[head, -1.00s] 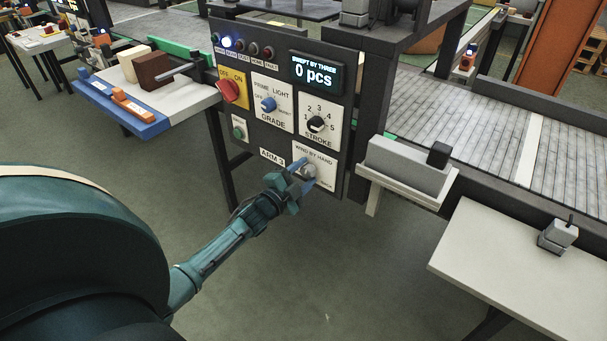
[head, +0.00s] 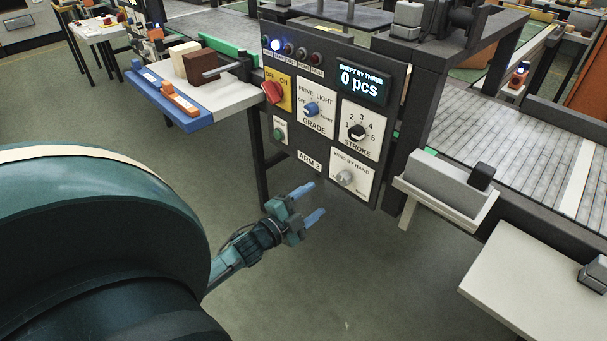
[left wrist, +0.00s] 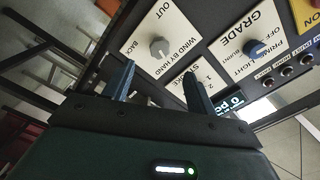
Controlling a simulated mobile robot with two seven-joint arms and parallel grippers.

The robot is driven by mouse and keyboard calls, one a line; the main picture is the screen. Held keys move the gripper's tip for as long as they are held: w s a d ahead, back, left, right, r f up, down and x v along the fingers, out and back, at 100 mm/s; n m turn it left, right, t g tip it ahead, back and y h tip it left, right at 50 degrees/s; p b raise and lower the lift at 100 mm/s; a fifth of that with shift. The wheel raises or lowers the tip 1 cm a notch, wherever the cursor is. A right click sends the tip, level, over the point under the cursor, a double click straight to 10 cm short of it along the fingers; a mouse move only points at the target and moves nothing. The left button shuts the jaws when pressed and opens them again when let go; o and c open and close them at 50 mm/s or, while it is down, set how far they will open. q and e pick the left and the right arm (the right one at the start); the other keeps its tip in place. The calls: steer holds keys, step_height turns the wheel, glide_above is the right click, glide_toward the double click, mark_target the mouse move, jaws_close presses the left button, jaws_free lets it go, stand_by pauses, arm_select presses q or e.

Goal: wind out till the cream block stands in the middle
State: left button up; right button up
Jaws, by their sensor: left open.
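The cream block (head: 183,55) stands on the white shelf beside the panel, partly hidden by the brown block (head: 200,65). A grey rod (head: 222,69) reaches over the shelf to the brown block; I cannot tell whether they touch. The grey WIND BY HAND knob (head: 345,178) sits low on the dark panel, and also shows in the left wrist view (left wrist: 159,47) between OUT and BACK labels. My left gripper (head: 309,202) is open and empty, apart from the knob, to its lower left. My right gripper is out of view.
The panel also carries a red switch (head: 272,92), a blue GRADE knob (head: 311,109), a black STROKE knob (head: 357,132) and a display (head: 361,82) reading 0 pcs. A blue rail (head: 165,100) with orange pieces edges the shelf. A grey box (head: 438,180) juts out at right.

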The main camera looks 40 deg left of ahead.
arm_select(q)
steer(key=shift+s+a, duration=0.1)
steer(key=shift+s, duration=1.1)
steer(key=shift+s, duration=0.1)
